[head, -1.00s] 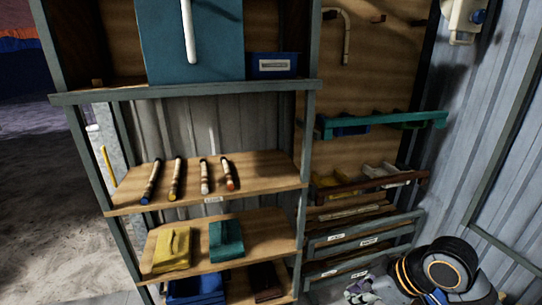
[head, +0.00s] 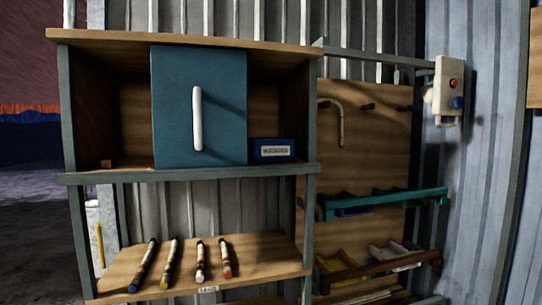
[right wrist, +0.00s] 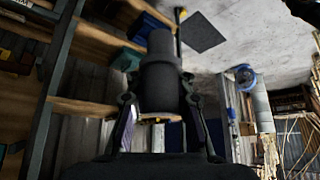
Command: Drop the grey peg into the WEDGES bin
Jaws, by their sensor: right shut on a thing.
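The dark grey peg (right wrist: 160,85) is in the right wrist view, a stepped cylinder with a narrower far end. My right gripper (right wrist: 161,108) has its fingers on both sides of the peg and is shut on it. In the head view a blue box (head: 272,150) with a white label stands on the upper shelf, right of a teal panel. The label's writing is too small to read, so I cannot tell whether this is the WEDGES bin. Neither gripper shows in the head view.
The teal panel (head: 225,105) with a white handle fills the middle of the upper shelf. Several banded sticks (head: 170,262) lie on the shelf below. A teal rail (head: 385,203) with bins and a brown rail (head: 375,272) jut out at the right.

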